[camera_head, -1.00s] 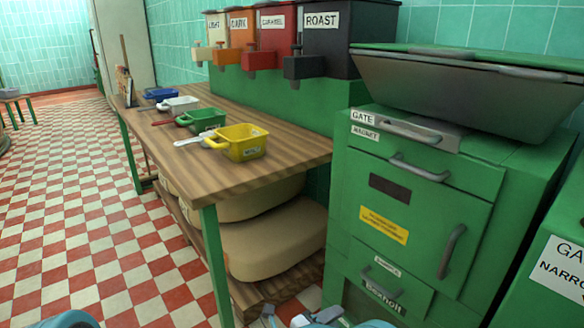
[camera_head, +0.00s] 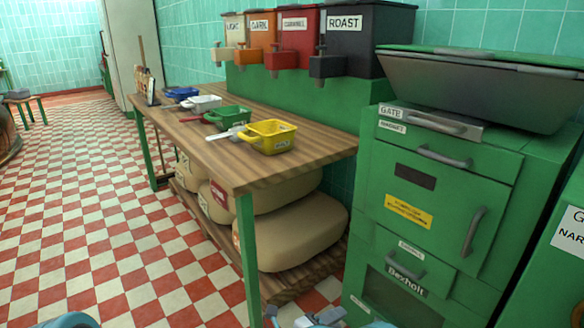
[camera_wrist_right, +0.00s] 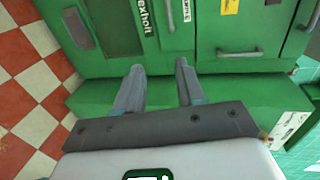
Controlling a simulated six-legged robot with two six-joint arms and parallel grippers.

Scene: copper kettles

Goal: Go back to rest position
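My right gripper (camera_head: 300,316) shows at the bottom edge of the head view, in front of the green roaster cabinet. The right wrist view shows its two fingers (camera_wrist_right: 157,78) apart with nothing between them, pointing towards the green cabinet front (camera_wrist_right: 105,28). Of my left arm only a rounded blue-grey part shows at the bottom left of the head view; the left gripper is out of view.
A wooden table (camera_head: 185,141) holds yellow (camera_head: 270,137), green (camera_head: 232,115), white (camera_head: 207,102) and blue (camera_head: 183,92) scoops. Sacks lie on its lower shelf. The green cabinet (camera_head: 440,225) stands to the right. The checkered floor (camera_head: 80,220) at left is open.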

